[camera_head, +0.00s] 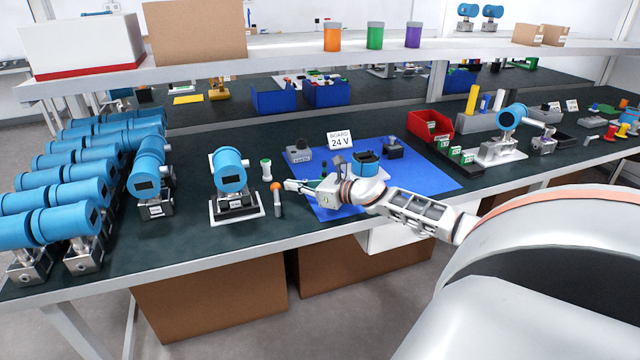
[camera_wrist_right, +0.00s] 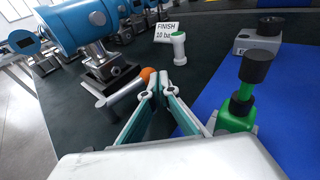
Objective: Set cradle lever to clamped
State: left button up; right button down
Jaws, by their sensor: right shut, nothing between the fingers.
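The cradle (camera_head: 236,213) is a white and black base under a blue transmitter (camera_head: 230,170), left of centre on the bench. Beside its right side is the lever, a grey bar (camera_head: 277,205) with an orange knob (camera_head: 276,187). In the right wrist view the orange knob (camera_wrist_right: 146,73) is just left of my fingertips and partly behind them. The grey bar (camera_wrist_right: 124,91) runs from it toward the cradle. My right gripper (camera_head: 289,185) is shut and empty beside the knob; it also shows in the wrist view (camera_wrist_right: 157,83). I cannot tell whether they touch. My left gripper is out of view.
A green-topped white piece (camera_head: 266,168) stands behind the lever. A blue mat (camera_head: 420,178) with several fixtures lies under my right arm. A green part with a black knob (camera_wrist_right: 240,100) stands close right of my fingers. Several blue transmitters (camera_head: 70,190) crowd the left.

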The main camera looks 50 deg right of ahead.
jog(key=shift+v, duration=5.4)
